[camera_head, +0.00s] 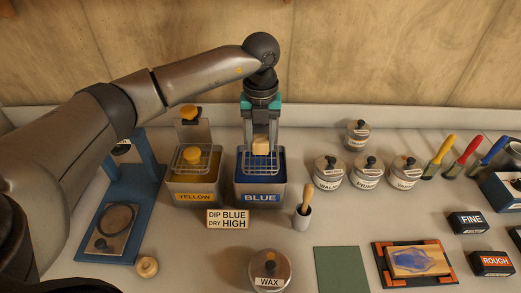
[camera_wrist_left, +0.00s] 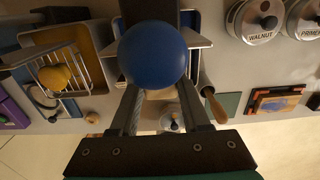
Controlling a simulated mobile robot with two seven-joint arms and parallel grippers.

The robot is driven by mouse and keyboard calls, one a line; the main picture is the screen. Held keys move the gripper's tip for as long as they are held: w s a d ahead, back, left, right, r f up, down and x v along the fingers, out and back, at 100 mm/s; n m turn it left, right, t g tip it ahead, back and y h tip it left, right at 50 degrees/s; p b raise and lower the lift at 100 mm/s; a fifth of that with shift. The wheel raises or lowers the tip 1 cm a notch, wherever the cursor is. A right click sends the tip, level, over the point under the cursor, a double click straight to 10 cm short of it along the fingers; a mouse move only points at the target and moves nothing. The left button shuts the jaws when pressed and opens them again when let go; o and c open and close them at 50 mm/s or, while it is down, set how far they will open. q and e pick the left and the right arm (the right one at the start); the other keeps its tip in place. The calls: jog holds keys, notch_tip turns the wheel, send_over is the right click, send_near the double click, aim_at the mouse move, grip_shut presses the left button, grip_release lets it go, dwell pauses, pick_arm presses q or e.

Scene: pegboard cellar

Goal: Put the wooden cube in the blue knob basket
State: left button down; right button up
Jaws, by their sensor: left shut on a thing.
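The wooden cube (camera_head: 261,145) is a small pale block between the fingertips of my left gripper (camera_head: 261,148), which is shut on it. The gripper points down over the wire basket (camera_head: 261,168) at the blue tank (camera_head: 261,197). The cube is at about the basket's rim; I cannot tell its exact height. In the left wrist view the blue knob (camera_wrist_left: 153,53) is large and close, in front of the fingertips, and hides most of the cube. In the head view my gripper hides that knob. My right gripper is not in view.
The yellow tank (camera_head: 195,197) with its own basket and yellow knob (camera_head: 190,112) stands just left. A sign (camera_head: 228,219) and a brush in a cup (camera_head: 302,215) stand in front. Several labelled jars (camera_head: 328,173) are to the right. A blue stand (camera_head: 118,205) is far left.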

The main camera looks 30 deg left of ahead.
aim_at(260, 152)
pick_arm(q)
jog(key=shift+f, duration=1.85)
jog(key=shift+f, duration=0.15)
jog(key=c, duration=0.7)
grip_release()
jog(key=shift+o, duration=0.2)
notch_tip(260, 152, up, 12)
jog(key=shift+r, duration=0.2)
